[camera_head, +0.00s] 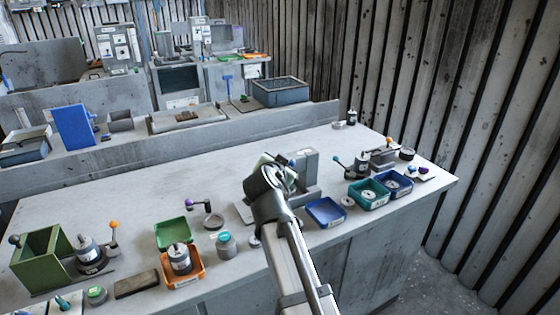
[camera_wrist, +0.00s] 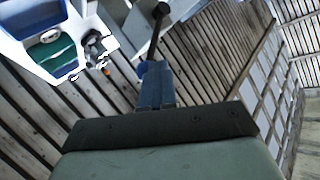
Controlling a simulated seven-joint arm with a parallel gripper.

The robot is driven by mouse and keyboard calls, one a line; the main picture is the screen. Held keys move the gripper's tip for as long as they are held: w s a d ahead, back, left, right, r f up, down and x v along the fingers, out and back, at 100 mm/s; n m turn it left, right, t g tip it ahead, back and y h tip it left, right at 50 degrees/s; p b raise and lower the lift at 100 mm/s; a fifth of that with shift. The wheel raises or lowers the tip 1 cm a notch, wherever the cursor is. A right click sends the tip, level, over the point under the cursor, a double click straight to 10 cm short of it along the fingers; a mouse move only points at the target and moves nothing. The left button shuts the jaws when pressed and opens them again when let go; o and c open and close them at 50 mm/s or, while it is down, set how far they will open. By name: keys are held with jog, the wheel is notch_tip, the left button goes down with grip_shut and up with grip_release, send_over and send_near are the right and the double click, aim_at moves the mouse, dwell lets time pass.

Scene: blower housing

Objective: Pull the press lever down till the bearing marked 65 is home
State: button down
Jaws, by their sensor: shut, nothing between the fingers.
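A grey press (camera_head: 306,172) stands near the middle of the bench, partly hidden behind my arm. A dark lever (camera_wrist: 157,30) with a black round end shows at the top of the wrist view, just beyond my fingers. A small blue round part shows at its lower end. My gripper (camera_wrist: 155,90) is shut and empty, its blue-grey fingers together below the lever. I cannot tell whether they touch it. In the head view my gripper (camera_head: 280,172) is at the left of the press, its fingers mostly hidden. No bearing marked 65 can be made out.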

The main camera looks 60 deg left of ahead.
jog(key=shift+w+d+f, duration=0.1)
jog(key=shift+d+f, duration=0.05)
jog(key=shift+f, duration=0.15)
jog(key=shift+a, duration=0.2)
jog(key=shift+s+a+r, duration=0.5)
jog(key=shift+s+a, duration=1.1)
jog(key=shift+s, duration=0.3)
jog(key=v, duration=1)
jog(key=shift+d, duration=0.25)
jog(key=shift+w+f, duration=0.1)
jog(key=shift+w, duration=0.1)
